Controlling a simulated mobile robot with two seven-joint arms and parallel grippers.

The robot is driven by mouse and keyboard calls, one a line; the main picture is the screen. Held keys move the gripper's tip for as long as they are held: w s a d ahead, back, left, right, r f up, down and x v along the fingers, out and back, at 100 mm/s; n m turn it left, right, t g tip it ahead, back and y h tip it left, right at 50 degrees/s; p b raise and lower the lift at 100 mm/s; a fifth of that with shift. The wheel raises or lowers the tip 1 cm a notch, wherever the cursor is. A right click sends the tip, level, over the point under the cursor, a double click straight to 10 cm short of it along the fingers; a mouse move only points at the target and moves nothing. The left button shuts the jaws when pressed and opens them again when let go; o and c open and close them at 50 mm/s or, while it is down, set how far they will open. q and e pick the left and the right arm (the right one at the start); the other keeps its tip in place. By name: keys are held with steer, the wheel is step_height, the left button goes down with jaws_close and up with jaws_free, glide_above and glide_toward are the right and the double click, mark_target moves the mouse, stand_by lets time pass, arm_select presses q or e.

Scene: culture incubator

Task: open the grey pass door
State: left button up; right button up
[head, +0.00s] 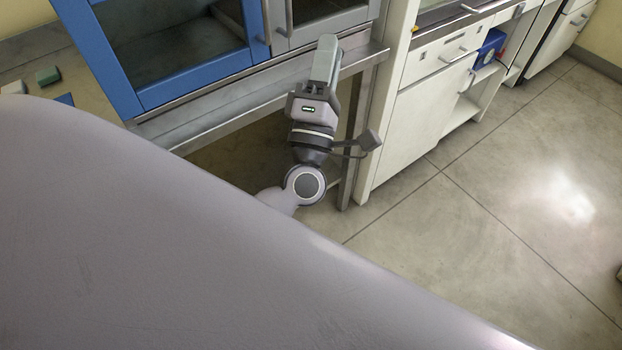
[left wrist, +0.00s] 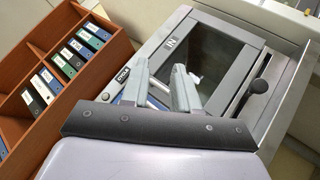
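The grey pass door (head: 325,22) is at the top of the head view, right of a blue-framed glass door; only its lower part shows, with an upright bar handle (head: 289,14). It looks closed there. My left gripper (head: 327,46) is over the metal ledge, just below and in front of the grey door. In the left wrist view its two fingers (left wrist: 160,72) stand apart with no object clearly between them. Beyond them is a grey-framed window (left wrist: 205,58) marked "IN"; I cannot tell whether it is the same door. My right gripper is in neither view.
The blue-framed door (head: 185,50) stands left of the grey one. A metal ledge (head: 215,103) runs below both. White cabinets (head: 425,110) stand on the right, with open floor before them.

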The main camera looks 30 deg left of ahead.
arm_select(q)
steer(key=s+d+f+m+g+h+p, duration=0.1)
steer(key=s+f+m+g+h, duration=0.4)
steer(key=f+m, duration=0.6)
steer(key=s+d+f+m+g+h+p, duration=0.2)
steer(key=s+f+m+g+h, duration=0.3)
steer(key=f+m, duration=0.6)
steer(key=shift+s+d+f+m+g+h, duration=0.3)
steer(key=shift+s+d+f+h, duration=0.35)
steer(key=shift+s+f, duration=0.65)
steer(key=shift+d, duration=0.1)
